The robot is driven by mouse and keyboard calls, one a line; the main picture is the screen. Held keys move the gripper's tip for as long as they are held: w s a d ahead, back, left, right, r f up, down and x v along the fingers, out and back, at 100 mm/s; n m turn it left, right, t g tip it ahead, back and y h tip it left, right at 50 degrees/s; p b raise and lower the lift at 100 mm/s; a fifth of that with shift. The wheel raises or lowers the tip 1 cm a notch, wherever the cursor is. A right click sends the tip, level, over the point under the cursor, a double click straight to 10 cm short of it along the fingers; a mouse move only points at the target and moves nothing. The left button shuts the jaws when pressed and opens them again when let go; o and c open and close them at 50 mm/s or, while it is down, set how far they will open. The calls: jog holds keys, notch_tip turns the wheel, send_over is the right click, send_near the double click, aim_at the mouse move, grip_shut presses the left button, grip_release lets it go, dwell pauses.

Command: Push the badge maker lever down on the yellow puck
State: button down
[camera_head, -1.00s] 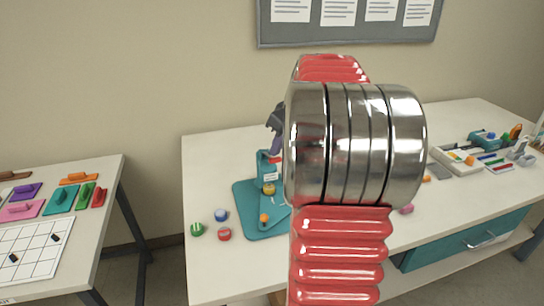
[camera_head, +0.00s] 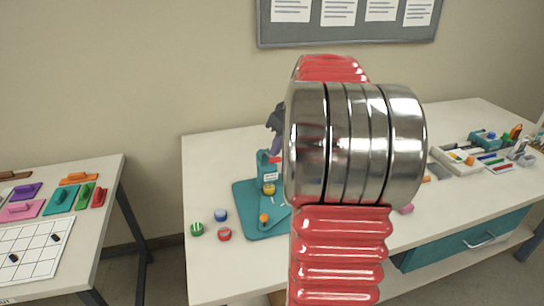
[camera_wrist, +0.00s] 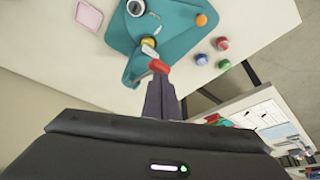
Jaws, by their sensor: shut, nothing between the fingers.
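The teal badge maker (camera_head: 250,205) stands on the white table, partly hidden behind my arm in the head view. It also shows in the wrist view (camera_wrist: 185,38). The yellow puck (camera_wrist: 148,43) sits in the badge maker and shows in the head view (camera_head: 269,189). The lever's red end (camera_wrist: 158,66) is beside the puck in the wrist view. My gripper (camera_wrist: 160,82) is shut and empty, its dark fingertips close to the red lever end. I cannot tell whether they touch it. In the head view my gripper (camera_head: 274,145) is above the badge maker, partly hidden by my arm.
Green (camera_head: 197,229), blue (camera_head: 221,215) and red (camera_head: 224,234) pucks lie left of the badge maker. An orange knob (camera_head: 264,217) is on its base. A pink tray (camera_wrist: 89,15) lies nearby. A second table (camera_head: 100,170) stands left, across a gap.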

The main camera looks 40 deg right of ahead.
jog(key=shift+f, duration=0.15)
notch_tip(320, 180, down, 8)
jog(key=shift+f, duration=0.15)
dwell(1.9)
jog(key=shift+r, duration=5.55)
